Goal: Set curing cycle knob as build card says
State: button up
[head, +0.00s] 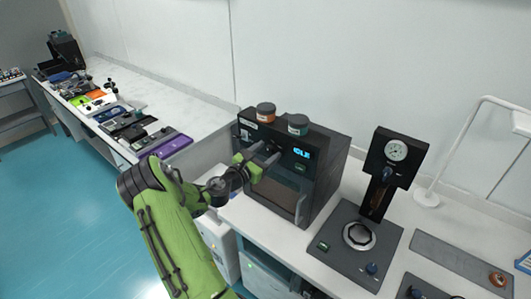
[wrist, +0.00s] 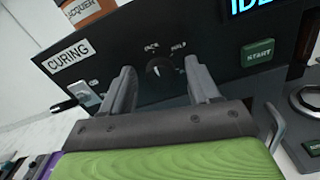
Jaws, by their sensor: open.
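The curing oven (head: 290,165) is a dark box on the white bench in the head view. In the wrist view its front panel (wrist: 220,45) carries a "CURING" label (wrist: 69,56). The cycle knob (wrist: 158,69) is small and black with a white pointer, and printed words, partly legible as "PACK" and "HOLD", sit above it. My gripper (wrist: 163,80) is open, with one finger on each side of the knob; whether either touches it I cannot tell. In the head view my gripper (head: 260,160) is at the panel's left part and hides the knob. No build card is readable.
A green START button (wrist: 258,52) and a lit blue display (head: 301,153) reading "IDLE" are right of the knob. A switch (wrist: 88,97) is at left. Two jars, orange-brown (head: 266,113) and green (head: 298,125), stand on the oven. A gauge press (head: 395,155) stands to the right.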

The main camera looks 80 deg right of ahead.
jog(key=c, duration=1)
jog(key=shift+c, duration=0.2)
jog(key=shift+m+b, duration=0.3)
jog(key=shift+b, duration=0.05)
jog(key=m+b, duration=0.4)
jog(key=m, duration=0.1)
jog(key=shift+s+f+m, duration=0.1)
jog(key=shift+f+m, duration=0.05)
jog(key=shift+m, duration=0.15)
jog(key=m+b, duration=0.6)
jog(key=shift+f, duration=0.15)
jog(key=m+b, duration=0.6)
jog(key=b, duration=0.1)
jog(key=shift+f+m, duration=0.1)
jog(key=shift+m, duration=0.2)
jog(key=m+b, duration=0.4)
jog(key=b, duration=0.1)
jog(key=shift+m, duration=0.4)
